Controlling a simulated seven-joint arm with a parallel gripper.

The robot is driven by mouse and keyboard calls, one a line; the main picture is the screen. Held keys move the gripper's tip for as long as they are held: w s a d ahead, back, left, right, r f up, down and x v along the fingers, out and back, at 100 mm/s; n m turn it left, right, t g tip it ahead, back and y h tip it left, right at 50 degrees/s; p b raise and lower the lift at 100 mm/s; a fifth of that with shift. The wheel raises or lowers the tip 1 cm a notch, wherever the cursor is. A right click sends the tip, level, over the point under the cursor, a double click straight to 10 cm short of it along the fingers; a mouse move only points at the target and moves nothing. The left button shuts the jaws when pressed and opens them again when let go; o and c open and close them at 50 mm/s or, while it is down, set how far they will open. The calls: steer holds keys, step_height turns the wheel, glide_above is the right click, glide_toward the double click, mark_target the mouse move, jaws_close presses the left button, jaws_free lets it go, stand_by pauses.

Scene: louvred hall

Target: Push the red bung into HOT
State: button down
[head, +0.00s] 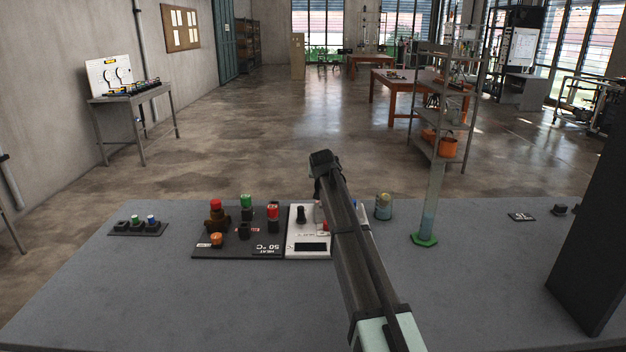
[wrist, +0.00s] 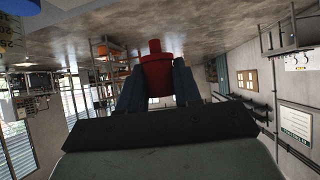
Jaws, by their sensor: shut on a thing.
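The red bung (wrist: 156,74), with a narrower red knob on one end, is held between the two blue-grey fingers of my gripper (wrist: 157,88) in the wrist view. In the head view my arm hides most of the gripper, and I cannot make out the bung there. A dark panel (head: 210,248) marked "50 °C" upside down lies left of my arm. It carries a small label (head: 254,229), too small to read surely, and several fittings. One is a red-topped brown fitting (head: 217,218). Which opening is HOT I cannot tell.
A green-topped post (head: 246,202) and a red-topped black post (head: 273,213) stand on the panel. A white instrument (head: 298,240) adjoins it, partly behind my arm. Right of it are a small jar (head: 383,207) and a tall green-based cylinder (head: 426,225). The front of the grey table (head: 180,310) is clear.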

steer(key=shift+f, duration=0.15)
steer(key=shift+f, duration=3.7)
steer(key=shift+f, duration=0.45)
steer(key=c, duration=0.7)
jaws_free()
steer(key=shift+s+a+r, duration=0.1)
steer(key=shift+s+r, duration=0.3)
steer(key=shift+r, duration=0.35)
steer(key=shift+s+r, duration=0.4)
steer(key=shift+r, duration=0.35)
steer(key=shift+s+a+r, duration=0.1)
steer(key=shift+s+r, duration=0.3)
steer(key=shift+r, duration=0.35)
steer(key=shift+s, duration=0.1)
